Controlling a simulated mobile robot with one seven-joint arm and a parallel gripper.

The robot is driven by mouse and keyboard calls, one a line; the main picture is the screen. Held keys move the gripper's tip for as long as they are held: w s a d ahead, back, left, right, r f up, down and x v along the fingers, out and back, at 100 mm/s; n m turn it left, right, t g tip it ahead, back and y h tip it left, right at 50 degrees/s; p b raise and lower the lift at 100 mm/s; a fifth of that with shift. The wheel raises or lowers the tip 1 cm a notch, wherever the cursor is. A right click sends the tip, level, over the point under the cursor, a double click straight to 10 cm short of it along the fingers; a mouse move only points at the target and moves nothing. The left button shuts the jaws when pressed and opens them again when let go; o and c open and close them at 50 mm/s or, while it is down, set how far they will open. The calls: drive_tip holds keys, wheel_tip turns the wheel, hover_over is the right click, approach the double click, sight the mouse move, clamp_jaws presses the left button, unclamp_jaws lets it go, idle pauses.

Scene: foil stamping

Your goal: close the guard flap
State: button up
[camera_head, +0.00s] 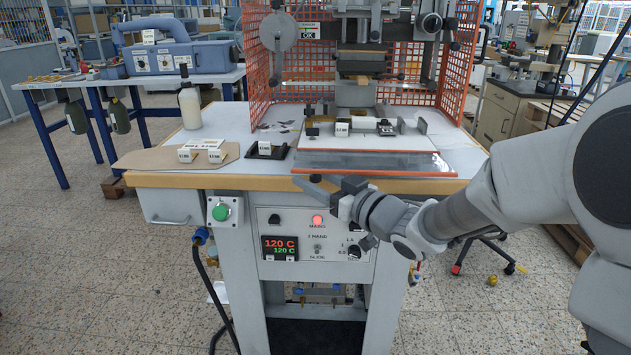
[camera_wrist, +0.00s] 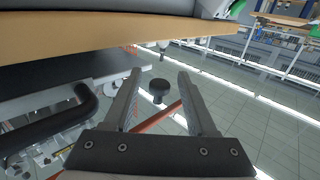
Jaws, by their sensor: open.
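The orange mesh guard (camera_head: 268,75) stands around the back and sides of the press. A flat clear panel with an orange edge (camera_head: 385,172) lies low at the table front and looks like the guard flap, folded down. My gripper (camera_head: 312,187) is just below and in front of its left front edge. In the wrist view my gripper (camera_wrist: 158,75) is open. A black knob (camera_wrist: 158,88) shows between its fingers, with an orange bar (camera_wrist: 160,116) beside it. I cannot tell whether the fingers touch the knob.
The wooden table edge (camera_head: 220,182) runs close by, with the control panel (camera_head: 318,235) below it. A black bar handle (camera_wrist: 50,125) is at the left of the wrist view. A white bottle (camera_head: 190,105) and small white blocks stand on the table. Floor to the front left is clear.

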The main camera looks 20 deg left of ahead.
clamp_jaws()
idle(1.4)
